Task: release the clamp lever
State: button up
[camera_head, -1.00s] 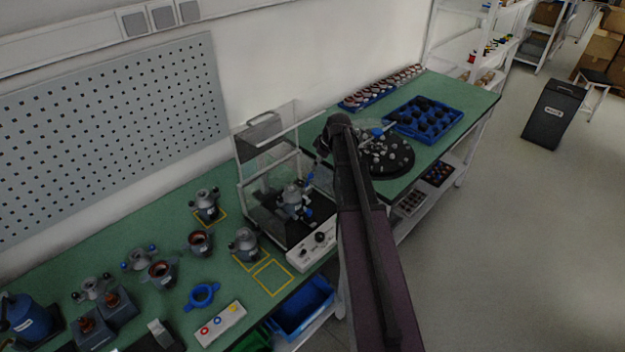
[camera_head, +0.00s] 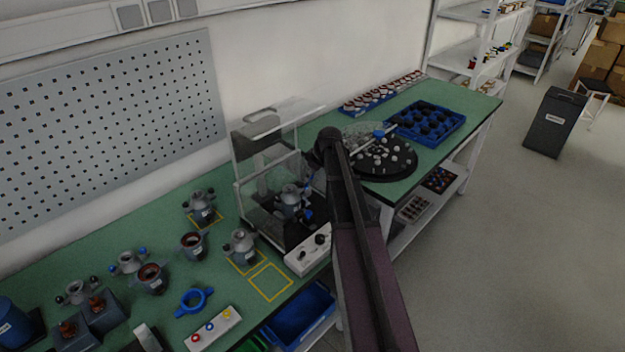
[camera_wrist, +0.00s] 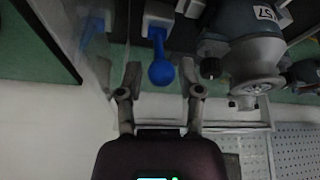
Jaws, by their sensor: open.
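The clamp lever shows in the wrist view as a blue rounded knob (camera_wrist: 161,70) on a short stem from a white block. My gripper (camera_wrist: 160,80) is open, with one finger on each side of the knob; I cannot tell whether either touches it. A grey stator housing (camera_wrist: 250,50) with a "57" label is just right of the lever. In the head view, the clear-walled test station (camera_head: 268,165) holds a grey stator unit (camera_head: 289,201) with blue parts near it. My arm hides the gripper there.
The station's white control panel (camera_head: 309,252) faces the bench front. A dark turntable (camera_head: 385,160) and blue tray (camera_head: 428,120) are to the right. Several stator parts, a blue ring (camera_head: 194,301) and a button box (camera_head: 213,328) stand left. An empty yellow-outlined square (camera_head: 270,283) is in front.

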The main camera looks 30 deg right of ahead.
jog(key=shift+w+f, duration=0.1)
jog(key=shift+f, duration=0.2)
grip_shut()
